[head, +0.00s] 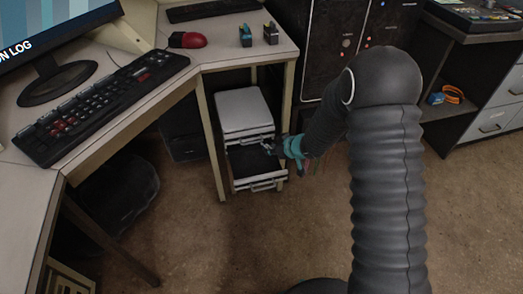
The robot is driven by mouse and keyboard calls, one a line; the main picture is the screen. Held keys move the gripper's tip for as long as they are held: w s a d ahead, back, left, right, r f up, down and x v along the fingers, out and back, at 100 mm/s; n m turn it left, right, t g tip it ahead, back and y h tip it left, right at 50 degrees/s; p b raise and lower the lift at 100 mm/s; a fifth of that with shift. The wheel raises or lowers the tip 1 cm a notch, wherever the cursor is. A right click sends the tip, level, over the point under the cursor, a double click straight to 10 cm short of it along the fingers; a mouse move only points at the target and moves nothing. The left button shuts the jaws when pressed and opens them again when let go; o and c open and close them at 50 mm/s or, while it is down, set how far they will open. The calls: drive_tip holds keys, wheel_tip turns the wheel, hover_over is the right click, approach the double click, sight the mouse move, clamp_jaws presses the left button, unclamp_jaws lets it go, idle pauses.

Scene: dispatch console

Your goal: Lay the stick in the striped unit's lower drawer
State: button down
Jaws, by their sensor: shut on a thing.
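A small pale grey drawer unit (243,107) stands under the side desk. Stripes on it cannot be made out. Its lower drawer (267,185) is pulled out, with a dark inside and a metal handle at the front. The upper drawer, just above, has a similar handle (250,139). My gripper (269,149), with teal parts behind its fingers, is above the right part of the open lower drawer. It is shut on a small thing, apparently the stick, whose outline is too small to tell. My arm comes in from the right.
A desk leg (212,140) stands just left of the unit. The side desk (228,38) carries a red mouse (188,40) and small items. A black cabinet (335,45) stands behind. The brown floor in front (220,240) is clear.

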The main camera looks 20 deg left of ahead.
drive_tip(key=s+a+n, duration=0.1)
drive_tip(key=a, duration=0.2)
drive_tip(key=g+b, duration=0.1)
drive_tip(key=b, duration=0.6)
approach(256, 169)
drive_tip(key=shift+n+y, duration=0.3)
drive_tip(key=shift+d+x, duration=0.2)
drive_tip(key=shift+x, duration=3.05)
drive_tip(key=shift+w+f, duration=0.1)
drive_tip(key=shift+f, duration=0.05)
drive_tip(key=c, duration=0.9)
unclamp_jaws()
